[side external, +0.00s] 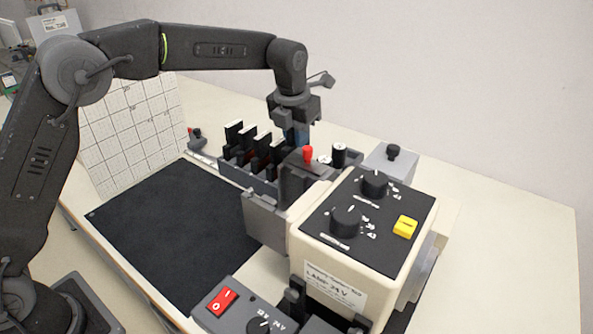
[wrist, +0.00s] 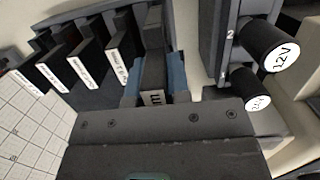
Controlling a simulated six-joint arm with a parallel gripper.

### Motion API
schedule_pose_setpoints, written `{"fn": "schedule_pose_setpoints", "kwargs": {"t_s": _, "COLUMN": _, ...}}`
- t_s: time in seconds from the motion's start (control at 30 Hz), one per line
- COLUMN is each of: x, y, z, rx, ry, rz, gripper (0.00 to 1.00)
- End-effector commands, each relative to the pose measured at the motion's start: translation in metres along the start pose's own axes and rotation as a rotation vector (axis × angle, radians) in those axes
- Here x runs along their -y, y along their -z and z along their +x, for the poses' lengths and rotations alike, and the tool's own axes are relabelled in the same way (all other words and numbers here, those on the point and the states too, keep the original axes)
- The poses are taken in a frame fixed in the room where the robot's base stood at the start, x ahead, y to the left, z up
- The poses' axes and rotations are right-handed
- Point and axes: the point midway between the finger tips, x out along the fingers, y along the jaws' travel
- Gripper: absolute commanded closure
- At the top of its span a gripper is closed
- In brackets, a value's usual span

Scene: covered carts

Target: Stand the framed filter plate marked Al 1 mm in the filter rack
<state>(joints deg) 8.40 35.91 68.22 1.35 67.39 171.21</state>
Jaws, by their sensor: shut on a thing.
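My gripper (side external: 297,132) is low over the right end of the filter rack (side external: 262,187). In the wrist view its blue fingertips (wrist: 157,82) are shut on a dark framed plate (wrist: 153,68) with a white label. Only part of that label shows, with what looks like an "m", so the full marking is unreadable. The held plate is in line with the row of plates in the rack. I cannot tell whether its lower edge is inside a slot. In the side view the plate is mostly hidden by the gripper and a grey block.
Several other dark plates with white labels (wrist: 84,69) stand in the rack, left of the held one. A cream power box (side external: 335,235) with knobs and a red-topped post (side external: 308,155) are close in front. The black mat (side external: 165,220) is clear.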

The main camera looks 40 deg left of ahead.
Motion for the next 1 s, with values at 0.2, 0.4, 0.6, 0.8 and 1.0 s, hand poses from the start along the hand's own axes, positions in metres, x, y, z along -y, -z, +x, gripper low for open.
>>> {"fn": "schedule_pose_setpoints", "kwargs": {"t_s": 0.2, "x": 0.000, "y": 0.004, "z": 0.025, "rx": 0.001, "ry": 0.000, "rz": -0.001, "gripper": 1.00}}
{"fn": "schedule_pose_setpoints", "kwargs": {"t_s": 0.4, "x": 0.000, "y": 0.007, "z": 0.046, "rx": -0.002, "ry": 0.000, "rz": -0.001, "gripper": 1.00}}
{"fn": "schedule_pose_setpoints", "kwargs": {"t_s": 0.6, "x": 0.000, "y": 0.009, "z": 0.063, "rx": 0.002, "ry": 0.000, "rz": -0.001, "gripper": 1.00}}
{"fn": "schedule_pose_setpoints", "kwargs": {"t_s": 0.8, "x": 0.000, "y": 0.009, "z": 0.063, "rx": 0.002, "ry": 0.000, "rz": -0.001, "gripper": 1.00}}
{"fn": "schedule_pose_setpoints", "kwargs": {"t_s": 1.0, "x": 0.000, "y": 0.010, "z": 0.066, "rx": 0.001, "ry": 0.000, "rz": -0.001, "gripper": 0.77}}
